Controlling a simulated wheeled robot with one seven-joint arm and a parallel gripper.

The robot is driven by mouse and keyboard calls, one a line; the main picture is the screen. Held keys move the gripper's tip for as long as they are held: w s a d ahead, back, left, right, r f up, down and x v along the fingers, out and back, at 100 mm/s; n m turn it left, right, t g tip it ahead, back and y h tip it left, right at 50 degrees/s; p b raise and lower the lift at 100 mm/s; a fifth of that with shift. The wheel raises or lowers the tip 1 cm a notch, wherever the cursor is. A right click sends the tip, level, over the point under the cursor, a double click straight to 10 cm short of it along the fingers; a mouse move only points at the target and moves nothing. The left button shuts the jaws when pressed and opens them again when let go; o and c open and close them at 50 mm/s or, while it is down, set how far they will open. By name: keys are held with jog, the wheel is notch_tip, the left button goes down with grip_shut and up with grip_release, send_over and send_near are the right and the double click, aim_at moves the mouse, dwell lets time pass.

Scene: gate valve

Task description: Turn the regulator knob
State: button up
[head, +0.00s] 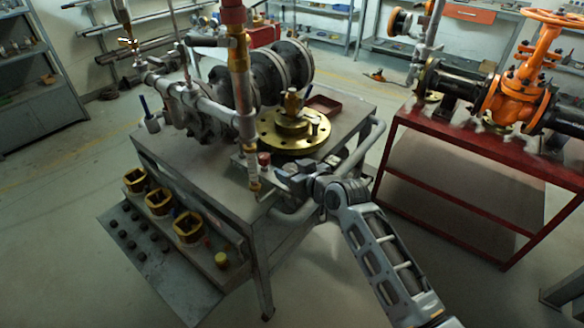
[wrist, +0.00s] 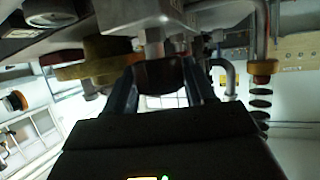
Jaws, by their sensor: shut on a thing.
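The regulator knob (wrist: 160,76) is a dark, rounded piece under a grey metal block in the wrist view. My gripper (wrist: 163,88) has one finger on each side of it and is shut on it. In the head view my gripper (head: 284,172) is at the front right corner of the grey workbench (head: 190,160), beside the vertical pipe. The knob is mostly hidden there by the fingers, and its turn angle cannot be told.
A brass flange (head: 279,137) lies on the bench behind my gripper. A vertical pipe with a brass end (head: 253,178) stands close to its left. A grey tube rail (head: 360,150) runs along the bench's right side. A red stand (head: 460,185) carries an orange valve (head: 517,95).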

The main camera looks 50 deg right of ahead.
jog(key=o, duration=1)
jog(key=shift+c, duration=0.2)
jog(key=shift+s, duration=0.1)
jog(key=v, duration=0.7)
jog(key=shift+s+b, duration=0.3)
jog(key=shift+b, duration=0.1)
jog(key=shift+a+r, duration=0.1)
jog(key=s+a+r+n+t+y, duration=0.1)
jog(key=s+a, duration=0.7)
jog(key=s, duration=0.3)
jog(key=s+a+r+n+y, duration=0.1)
jog(key=s+a, duration=0.7)
jog(key=s, duration=0.3)
jog(key=s+a+r+n+y, duration=0.1)
jog(key=s+a+r, duration=0.3)
jog(key=s+r, duration=0.2)
jog(key=shift+s+a+t+y, duration=0.4)
jog(key=shift+s, duration=0.6)
